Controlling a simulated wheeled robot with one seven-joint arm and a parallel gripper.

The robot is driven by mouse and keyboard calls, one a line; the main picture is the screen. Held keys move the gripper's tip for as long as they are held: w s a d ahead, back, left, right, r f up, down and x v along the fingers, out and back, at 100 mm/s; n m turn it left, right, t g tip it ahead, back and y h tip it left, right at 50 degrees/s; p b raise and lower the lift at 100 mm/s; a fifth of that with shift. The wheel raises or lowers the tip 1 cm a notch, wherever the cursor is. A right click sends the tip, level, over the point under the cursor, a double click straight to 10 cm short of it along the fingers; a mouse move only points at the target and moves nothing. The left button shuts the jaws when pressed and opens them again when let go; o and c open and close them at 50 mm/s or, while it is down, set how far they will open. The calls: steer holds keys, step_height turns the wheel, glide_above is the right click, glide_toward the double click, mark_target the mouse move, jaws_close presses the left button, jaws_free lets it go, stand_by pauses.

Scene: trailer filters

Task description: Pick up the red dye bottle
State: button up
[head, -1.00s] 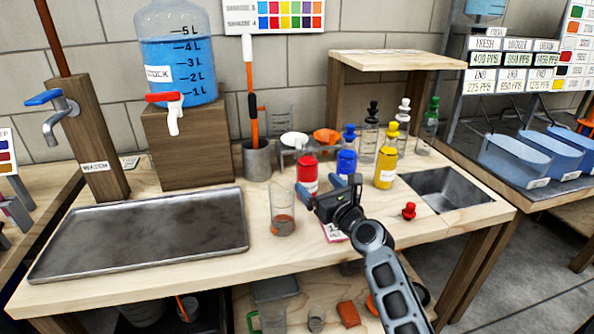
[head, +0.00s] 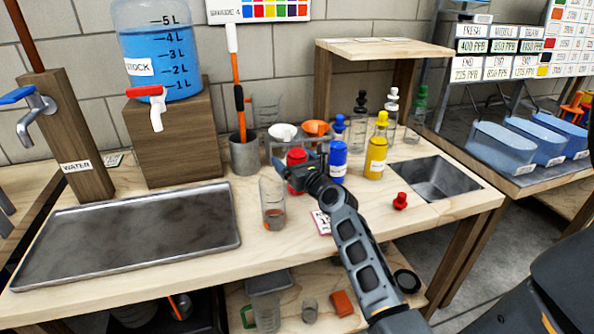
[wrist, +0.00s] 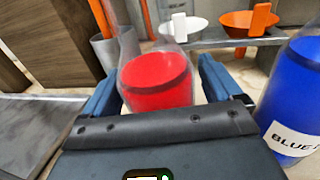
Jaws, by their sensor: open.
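The red dye bottle (head: 295,156) stands on the wooden bench, partly hidden behind my gripper (head: 299,168) in the head view. In the wrist view the red bottle (wrist: 157,80) shows clear glass above red dye, with no stopper on it. My gripper (wrist: 158,88) is open, with one blue finger on each side of the bottle. I cannot tell whether either finger touches it. A red stopper (head: 400,201) lies apart on the bench, to the right.
The blue bottle (head: 338,160) stands close to the right of my gripper, with the yellow bottle (head: 376,157) beyond. A glass beaker (head: 272,205) stands just left. Behind are a rack with white (head: 283,132) and orange (head: 316,127) funnels and a metal cup (head: 245,155).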

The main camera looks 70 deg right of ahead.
steer(key=shift+c, duration=0.2)
steer(key=shift+r, duration=0.1)
steer(key=c, duration=1.3)
steer(key=shift+o, duration=0.2)
